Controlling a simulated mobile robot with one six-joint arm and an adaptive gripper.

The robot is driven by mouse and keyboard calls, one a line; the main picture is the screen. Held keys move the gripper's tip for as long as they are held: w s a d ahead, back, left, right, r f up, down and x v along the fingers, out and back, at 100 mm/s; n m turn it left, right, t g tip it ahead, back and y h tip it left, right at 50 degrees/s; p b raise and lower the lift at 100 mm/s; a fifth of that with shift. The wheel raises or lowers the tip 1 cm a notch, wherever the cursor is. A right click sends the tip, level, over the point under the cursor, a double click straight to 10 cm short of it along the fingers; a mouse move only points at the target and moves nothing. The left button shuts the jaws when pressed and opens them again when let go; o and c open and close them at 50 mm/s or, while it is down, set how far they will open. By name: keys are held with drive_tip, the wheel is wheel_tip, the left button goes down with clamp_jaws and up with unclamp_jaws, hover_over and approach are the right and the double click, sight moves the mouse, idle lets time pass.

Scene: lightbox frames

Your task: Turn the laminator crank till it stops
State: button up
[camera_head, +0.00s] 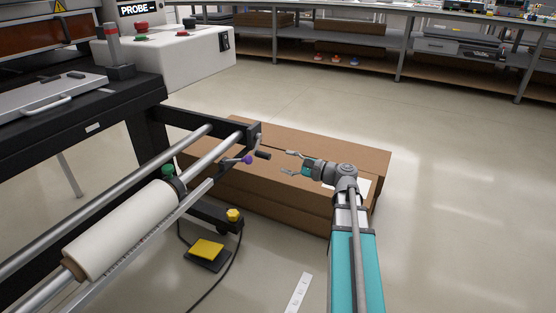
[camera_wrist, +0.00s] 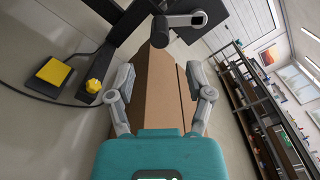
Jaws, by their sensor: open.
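The crank (camera_head: 262,155) sits at the near right end of the laminator's roller frame (camera_head: 255,135), with a short black handle pointing right. In the wrist view the crank (camera_wrist: 186,19) shows at the top, a grey arm with a dark handle, beyond my fingertips and slightly right of centre. My gripper (camera_head: 287,162) is open and empty, just right of the crank handle with a gap between them. In the wrist view my gripper's fingers (camera_wrist: 159,72) are spread wide with nothing between them but the boxes behind.
Long cardboard boxes (camera_head: 320,150) lie on the floor beneath and behind my gripper. A white roll (camera_head: 125,230) hangs on the frame. A yellow pedal (camera_head: 207,249) is on the floor. Open floor lies to the right.

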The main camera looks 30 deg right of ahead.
drive_tip(key=shift+v, duration=1.2)
drive_tip(key=shift+a, duration=0.1)
drive_tip(key=s+a+f+n+g+h+p, duration=0.15)
drive_tip(key=a+n+g+p, duration=0.25)
drive_tip(key=a, duration=0.4)
drive_tip(key=s+a+f+n+g+h+p, duration=0.1)
drive_tip(key=a+f+n+g+p, duration=0.2)
drive_tip(key=a, duration=0.5)
drive_tip(key=s+a+r+n+g+h+p, duration=0.2)
drive_tip(key=s+a+n+g+h+p, duration=0.4)
drive_tip(key=n, duration=0.5)
drive_tip(key=s+g+h+p, duration=0.1)
drive_tip(key=s+h+p, duration=0.1)
drive_tip(key=s+p, duration=0.1)
drive_tip(key=shift+a+n, duration=0.25)
drive_tip(key=shift+n, duration=0.05)
drive_tip(key=shift+r+h, duration=0.1)
drive_tip(key=shift+h, duration=0.15)
